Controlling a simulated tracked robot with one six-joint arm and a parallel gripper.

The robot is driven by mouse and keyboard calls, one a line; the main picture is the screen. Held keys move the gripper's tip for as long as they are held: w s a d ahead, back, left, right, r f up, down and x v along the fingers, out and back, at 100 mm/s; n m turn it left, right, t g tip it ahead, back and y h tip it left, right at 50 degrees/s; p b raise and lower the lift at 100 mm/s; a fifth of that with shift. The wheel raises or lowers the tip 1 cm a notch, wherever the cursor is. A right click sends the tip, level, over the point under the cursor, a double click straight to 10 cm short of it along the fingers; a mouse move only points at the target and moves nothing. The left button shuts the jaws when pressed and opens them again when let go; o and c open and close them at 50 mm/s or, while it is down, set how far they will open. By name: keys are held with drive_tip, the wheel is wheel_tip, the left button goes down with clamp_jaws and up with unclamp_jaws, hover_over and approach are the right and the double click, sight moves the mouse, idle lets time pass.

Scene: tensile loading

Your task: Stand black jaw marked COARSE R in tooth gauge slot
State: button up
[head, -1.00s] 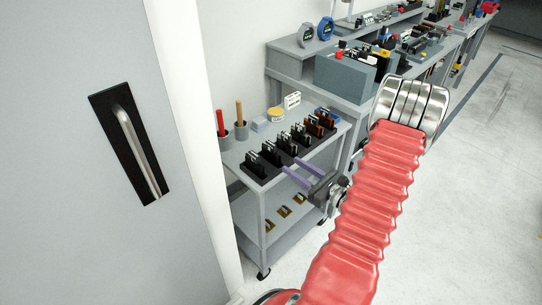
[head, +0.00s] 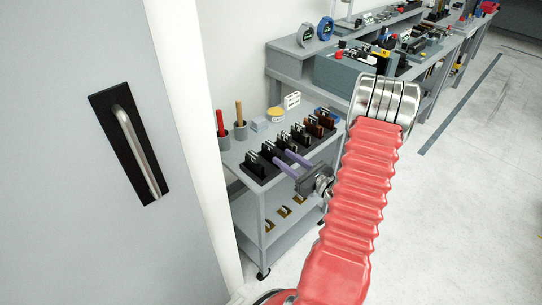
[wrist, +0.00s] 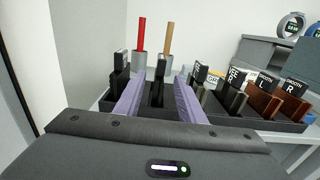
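My gripper (head: 280,156) is open, its two purple fingers pointing over the rack on the cart top. In the wrist view my gripper (wrist: 158,82) has one finger on each side of a narrow black jaw piece (wrist: 158,93), with gaps showing beside it. Whether the fingers touch it, I cannot tell. Brown jaws (wrist: 266,101) stand farther right. Another black piece (wrist: 120,78) is left of my fingers. I cannot tell which slot is the tooth gauge.
The grey cart (head: 238,160) also holds two cups with a red handle (head: 220,122) and a wooden handle (head: 239,111), and a yellow round item (head: 276,114). Its lower shelf carries small yellow-and-black items (head: 284,212). A grey door (head: 100,230) is at left; a workbench (head: 340,78) stands behind.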

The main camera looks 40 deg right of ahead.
sight(275, 152)
drive_tip(key=shift+w, duration=1.3)
drive_tip(key=shift+w+a+f, duration=0.15)
drive_tip(key=shift+w, duration=2.5)
clamp_jaws()
